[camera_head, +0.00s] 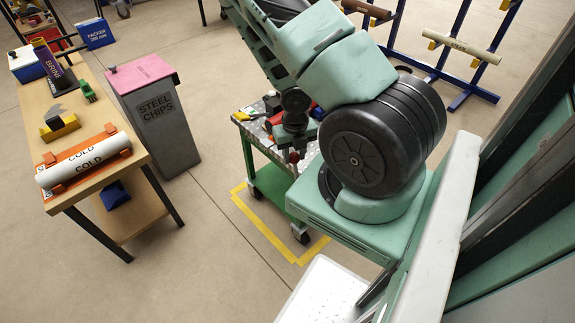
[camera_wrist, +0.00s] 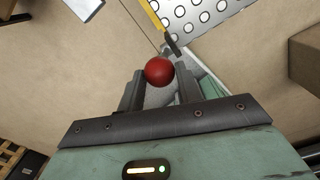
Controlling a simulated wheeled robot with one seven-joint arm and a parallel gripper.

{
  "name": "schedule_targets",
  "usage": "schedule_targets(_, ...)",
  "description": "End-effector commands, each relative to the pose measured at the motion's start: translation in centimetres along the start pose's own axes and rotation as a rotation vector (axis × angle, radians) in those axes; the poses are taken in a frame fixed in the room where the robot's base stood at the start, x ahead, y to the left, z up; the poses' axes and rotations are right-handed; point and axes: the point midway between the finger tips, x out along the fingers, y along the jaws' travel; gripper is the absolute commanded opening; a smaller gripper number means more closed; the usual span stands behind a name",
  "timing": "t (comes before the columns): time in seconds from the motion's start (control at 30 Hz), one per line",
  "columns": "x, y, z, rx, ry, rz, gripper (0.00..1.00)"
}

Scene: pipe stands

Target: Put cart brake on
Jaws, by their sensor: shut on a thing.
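The cart (camera_head: 276,183) has a green frame, a perforated metal top and casters. It stands beside a yellow floor marking, partly hidden by my arm. Its perforated top also shows in the wrist view (camera_wrist: 215,18). A red ball knob (camera_wrist: 159,70), apparently the brake handle, sits between the fingertips of my gripper (camera_wrist: 160,80). My gripper is shut on it. The rest of the handle is hidden below the knob, so I cannot tell the brake's position.
A wooden table (camera_head: 120,165) at left holds a white pipe marked COLD (camera_head: 84,162) on orange supports. A grey steel chips bin (camera_head: 160,115) with a pink lid stands between table and cart. Blue pipe stands (camera_head: 440,75) are at the back right. Floor left of the cart is clear.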

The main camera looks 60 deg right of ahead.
Motion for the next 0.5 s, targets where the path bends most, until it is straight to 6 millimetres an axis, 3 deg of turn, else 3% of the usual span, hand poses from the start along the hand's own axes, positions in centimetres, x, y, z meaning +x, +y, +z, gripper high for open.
schedule_targets(0.17, 0.03, -0.28, -0.21, 0.002, -0.001, -0.003, 0.26)
schedule_targets(0.2, -0.07, -0.27, -0.18, 0.002, -0.002, -0.003, 0.43)
schedule_targets(0.27, -0.09, -0.25, -0.17, 0.001, -0.002, -0.003, 0.55)
schedule_targets(0.5, -0.08, -0.18, -0.16, 0.001, -0.001, -0.001, 0.55)
